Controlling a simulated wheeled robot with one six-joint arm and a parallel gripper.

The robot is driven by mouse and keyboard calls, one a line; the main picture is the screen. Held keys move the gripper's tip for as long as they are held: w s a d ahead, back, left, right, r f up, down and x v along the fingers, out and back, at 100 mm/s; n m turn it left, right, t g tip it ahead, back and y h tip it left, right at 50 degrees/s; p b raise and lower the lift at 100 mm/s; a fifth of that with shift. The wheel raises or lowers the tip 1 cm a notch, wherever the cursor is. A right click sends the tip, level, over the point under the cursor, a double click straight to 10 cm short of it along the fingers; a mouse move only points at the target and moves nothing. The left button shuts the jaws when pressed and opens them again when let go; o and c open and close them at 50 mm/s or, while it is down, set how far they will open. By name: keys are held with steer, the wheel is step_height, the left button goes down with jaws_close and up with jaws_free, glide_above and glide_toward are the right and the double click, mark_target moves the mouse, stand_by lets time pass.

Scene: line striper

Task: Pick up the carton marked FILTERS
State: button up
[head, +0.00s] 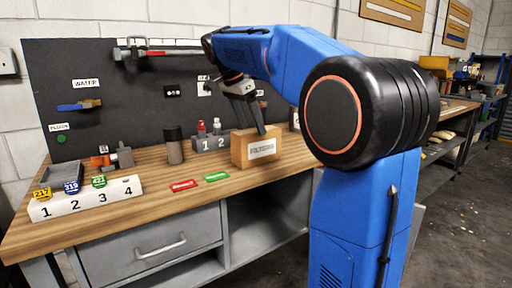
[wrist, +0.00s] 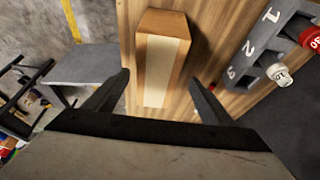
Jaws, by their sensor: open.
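The carton marked FILTERS (head: 261,151) is a tan box with a white label on its front. It stands upright on the wooden workbench (head: 130,188). My gripper (head: 250,127) is open, just above and behind the carton in the head view, pointing down. In the wrist view the carton (wrist: 162,55) lies between and ahead of the two spread fingers (wrist: 158,78), with wood showing on both sides. I cannot tell whether a finger touches it. In the head view a finger overlaps the carton's top edge.
A grey holder numbered 1 and 2 (head: 209,143) with small bottles stands close behind and left of the carton. A dark canister (head: 174,146) is further left. Red (head: 184,185) and green (head: 216,176) cards lie in front. A white numbered block (head: 86,197) sits at the left.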

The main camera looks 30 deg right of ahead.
mark_target(260, 143)
steer(key=x, duration=0.7)
steer(key=shift+s+d+r, duration=0.15)
steer(key=shift+s+d, duration=0.1)
steer(key=shift+d+f, duration=0.2)
steer(key=shift+f, duration=0.25)
steer(key=shift+f, duration=0.2)
steer(key=shift+c, duration=0.7)
